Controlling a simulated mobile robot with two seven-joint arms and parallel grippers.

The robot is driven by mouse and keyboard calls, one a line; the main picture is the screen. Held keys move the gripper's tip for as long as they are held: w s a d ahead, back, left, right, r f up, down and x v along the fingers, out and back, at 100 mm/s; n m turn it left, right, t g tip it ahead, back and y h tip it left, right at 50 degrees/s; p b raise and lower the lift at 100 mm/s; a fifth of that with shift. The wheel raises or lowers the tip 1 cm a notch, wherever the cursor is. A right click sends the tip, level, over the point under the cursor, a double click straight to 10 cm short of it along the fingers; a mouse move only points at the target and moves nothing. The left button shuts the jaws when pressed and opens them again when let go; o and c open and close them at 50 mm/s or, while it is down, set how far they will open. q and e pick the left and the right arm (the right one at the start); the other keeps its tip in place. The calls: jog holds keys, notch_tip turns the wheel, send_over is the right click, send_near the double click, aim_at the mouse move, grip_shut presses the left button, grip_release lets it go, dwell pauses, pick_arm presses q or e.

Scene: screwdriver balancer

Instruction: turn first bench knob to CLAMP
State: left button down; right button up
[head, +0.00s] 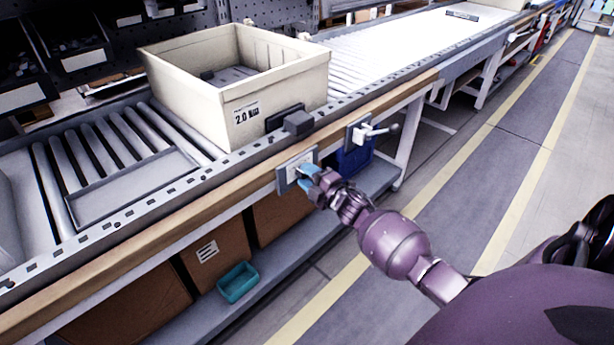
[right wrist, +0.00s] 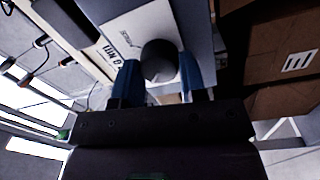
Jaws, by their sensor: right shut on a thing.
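The first bench knob is a dark round knob (right wrist: 159,62) on a pale plate (right wrist: 130,25) with printed lettering, seen in the right wrist view. In the head view the plate (head: 297,165) is fixed to the front edge of the bench, and my gripper hides most of the knob. My right gripper (head: 310,172) has blue fingertips and is shut on the knob, with one finger on each side of it in the right wrist view (right wrist: 157,80). I cannot read which marking the knob points to. My left gripper is not in view.
A cream crate (head: 236,85) labelled 2.0 Nm stands on the roller conveyor (head: 105,150). A second fixture with a lever (head: 372,133) is on the bench edge to the right. Cardboard boxes (head: 218,250) and a teal bin (head: 238,282) sit on the lower shelf. The floor at right is clear.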

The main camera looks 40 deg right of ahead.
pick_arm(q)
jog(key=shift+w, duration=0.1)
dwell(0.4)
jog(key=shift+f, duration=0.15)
pick_arm(e)
jog(key=o, duration=0.9)
pick_arm(q)
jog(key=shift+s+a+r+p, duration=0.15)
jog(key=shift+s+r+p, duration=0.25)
jog(key=shift+p, duration=0.45)
pick_arm(e)
jog(key=shift+s+d+f, duration=0.1)
jog(key=shift+s+d, duration=0.05)
jog(key=shift+s, duration=1.65)
jog(key=shift+s+d+f, duration=0.1)
jog(key=shift+s+d, duration=0.05)
jog(key=shift+s, duration=1.65)
jog(key=shift+s+d+f, duration=0.1)
jog(key=shift+s+d, duration=0.05)
jog(key=shift+s, duration=1.65)
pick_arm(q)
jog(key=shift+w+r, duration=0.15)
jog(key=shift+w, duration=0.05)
